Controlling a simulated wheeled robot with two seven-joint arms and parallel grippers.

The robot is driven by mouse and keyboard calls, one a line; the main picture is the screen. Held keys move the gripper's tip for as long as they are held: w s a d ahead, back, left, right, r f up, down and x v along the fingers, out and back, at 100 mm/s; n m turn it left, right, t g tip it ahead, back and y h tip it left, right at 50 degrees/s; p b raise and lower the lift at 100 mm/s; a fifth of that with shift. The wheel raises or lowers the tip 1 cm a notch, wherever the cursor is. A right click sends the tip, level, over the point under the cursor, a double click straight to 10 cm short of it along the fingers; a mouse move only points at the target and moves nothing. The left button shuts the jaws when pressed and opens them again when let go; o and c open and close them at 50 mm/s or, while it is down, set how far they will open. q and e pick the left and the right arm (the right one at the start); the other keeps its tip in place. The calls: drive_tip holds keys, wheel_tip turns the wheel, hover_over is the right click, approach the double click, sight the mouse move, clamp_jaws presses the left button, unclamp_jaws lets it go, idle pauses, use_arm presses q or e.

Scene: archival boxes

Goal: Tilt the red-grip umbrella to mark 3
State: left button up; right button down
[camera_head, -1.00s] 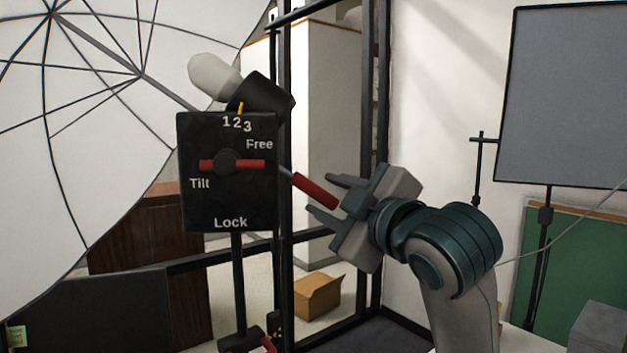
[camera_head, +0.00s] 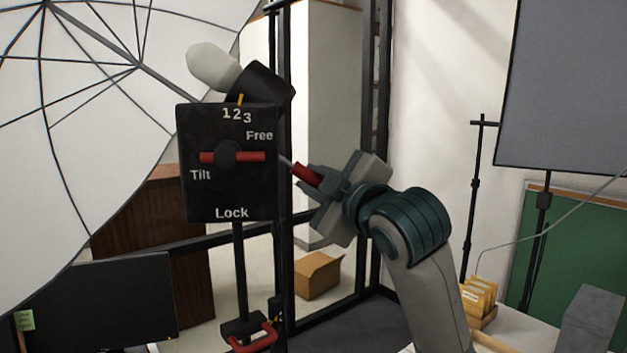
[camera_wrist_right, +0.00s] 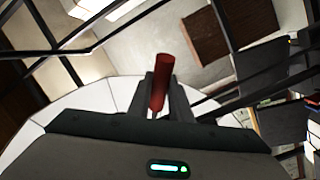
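The red grip (camera_head: 306,174) sticks out on a thin rod to the right of the black panel (camera_head: 205,190). My right gripper (camera_head: 307,181) has its two fingers on either side of the grip; the grip also shows between them in the right wrist view (camera_wrist_right: 161,82). The fingers look apart, and contact is unclear. The yellow pointer (camera_head: 240,100) stands above the marks, close to 2. The red lever (camera_head: 250,157) lies level on the panel, between "Free" and "Lock". The white umbrella (camera_head: 90,150) fills the left. My left gripper is out of view.
Black rack posts (camera_head: 284,60) stand just behind the panel and grip. A second red handle (camera_head: 265,335) sits low on the stand. A cardboard box (camera_head: 318,276) lies on the floor behind. A grey screen (camera_head: 565,90) stands at right, beside a box of folders (camera_head: 481,300).

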drive_tip(key=a+f+m+b, duration=0.1)
drive_tip(key=b, duration=0.1)
drive_tip(key=a+f+m+t+b, duration=0.1)
drive_tip(key=f+m, duration=0.1)
drive_tip(key=shift+s+f+b, duration=0.1)
drive_tip(key=shift+f+b, duration=0.1)
drive_tip(key=shift+b, duration=0.15)
drive_tip(key=c, duration=1.6)
unclamp_jaws()
drive_tip(key=shift+a, duration=0.1)
drive_tip(key=shift+s, duration=0.1)
